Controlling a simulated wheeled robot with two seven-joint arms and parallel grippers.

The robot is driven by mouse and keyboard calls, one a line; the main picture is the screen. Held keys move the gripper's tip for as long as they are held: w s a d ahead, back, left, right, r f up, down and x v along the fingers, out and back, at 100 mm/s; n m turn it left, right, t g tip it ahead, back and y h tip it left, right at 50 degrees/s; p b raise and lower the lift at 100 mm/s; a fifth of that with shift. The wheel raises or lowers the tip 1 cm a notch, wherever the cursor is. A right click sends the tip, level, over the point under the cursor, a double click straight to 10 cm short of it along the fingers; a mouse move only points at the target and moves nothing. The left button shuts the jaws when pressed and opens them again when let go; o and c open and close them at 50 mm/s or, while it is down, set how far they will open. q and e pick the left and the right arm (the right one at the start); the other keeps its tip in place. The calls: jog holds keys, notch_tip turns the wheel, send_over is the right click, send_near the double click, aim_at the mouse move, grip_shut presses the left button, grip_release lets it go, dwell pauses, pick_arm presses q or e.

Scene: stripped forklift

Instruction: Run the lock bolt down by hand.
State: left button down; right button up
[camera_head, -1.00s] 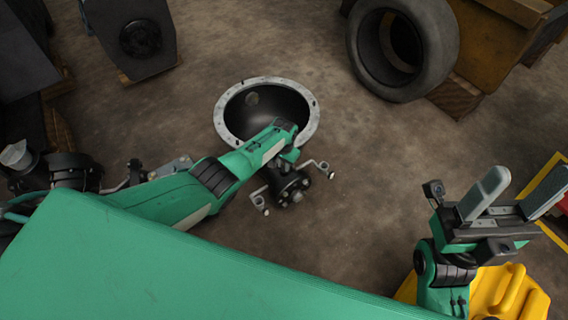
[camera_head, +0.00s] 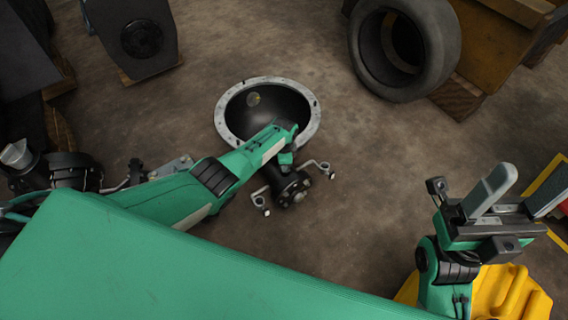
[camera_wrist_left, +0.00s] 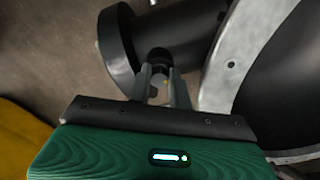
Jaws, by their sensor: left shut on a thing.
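In the left wrist view my left gripper (camera_wrist_left: 162,84) is shut on the lock bolt (camera_wrist_left: 160,58), whose dark rounded head shows at the fingertips. The bolt sits beside a black cylindrical housing (camera_wrist_left: 185,38) with a broad round flange. In the head view my left wrist (camera_head: 286,159) hangs over the housing (camera_head: 291,187), and the fingers and bolt are hidden there. How far the bolt is in cannot be told. My right gripper (camera_head: 518,197) is open and empty at the lower right, its two fingers wide apart.
A large black bowl-shaped casing with a grey bolted rim (camera_head: 312,128) adjoins the housing. Small bent arms (camera_head: 324,169) stick out beside it. A tyre (camera_head: 436,48) leans at the upper right. A yellow object (camera_head: 510,292) lies below my right gripper. Bare floor (camera_head: 390,180) lies between.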

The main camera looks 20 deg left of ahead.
pick_arm(q)
jog(key=shift+w+r+m, duration=0.1)
jog(key=shift+m, duration=0.5)
jog(key=shift+d, duration=0.1)
jog(key=c, duration=1.3)
grip_release()
jog(key=shift+r, duration=0.1)
